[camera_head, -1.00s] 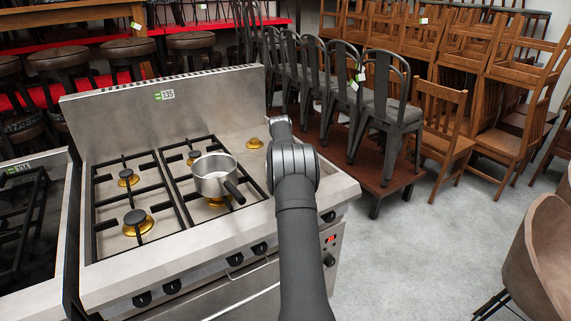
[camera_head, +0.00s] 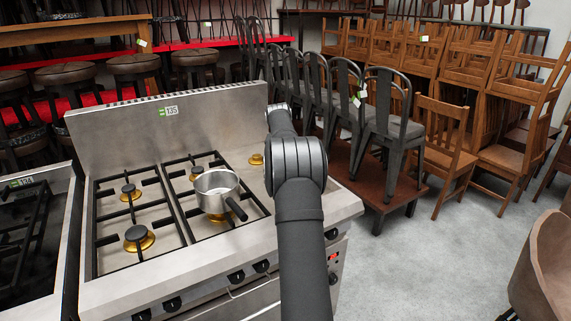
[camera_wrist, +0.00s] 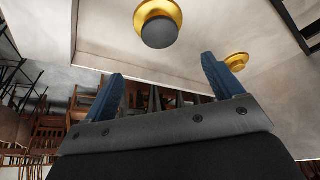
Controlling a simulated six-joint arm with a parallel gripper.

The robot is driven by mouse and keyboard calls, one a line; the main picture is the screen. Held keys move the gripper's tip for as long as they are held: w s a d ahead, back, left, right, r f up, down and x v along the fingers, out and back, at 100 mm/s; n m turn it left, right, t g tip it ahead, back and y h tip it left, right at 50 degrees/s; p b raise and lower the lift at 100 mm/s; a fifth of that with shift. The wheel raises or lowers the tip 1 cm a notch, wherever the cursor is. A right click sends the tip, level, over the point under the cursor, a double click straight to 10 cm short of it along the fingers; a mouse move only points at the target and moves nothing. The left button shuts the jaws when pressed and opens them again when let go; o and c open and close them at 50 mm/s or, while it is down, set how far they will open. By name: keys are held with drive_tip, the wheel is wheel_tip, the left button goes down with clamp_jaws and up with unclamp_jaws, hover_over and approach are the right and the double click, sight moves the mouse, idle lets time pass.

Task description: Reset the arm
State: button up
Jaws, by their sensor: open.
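My gripper (camera_wrist: 160,90) shows in the wrist view with its two blue fingers spread apart and nothing between them. In the head view my dark arm reaches forward over the right side of the stove (camera_head: 342,208), and its own links hide the gripper there. A metal saucepan (camera_head: 215,191) with a dark handle stands upright on the stove's front right grated burner, apart from my arm. In the wrist view a brass burner with a dark cap (camera_wrist: 158,24) lies beyond the fingers.
Wooden chairs (camera_head: 445,150) stand farther right. A brown seat (camera_head: 545,262) is at the right edge. A second stove (camera_head: 32,285) adjoins on the left. Grey floor (camera_head: 425,265) is clear at front right.

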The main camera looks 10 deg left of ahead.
drive_tip(key=x, duration=1.2)
drive_tip(key=shift+w+r, duration=0.15)
drive_tip(key=shift+r, duration=1.7)
drive_tip(key=shift+f, duration=0.15)
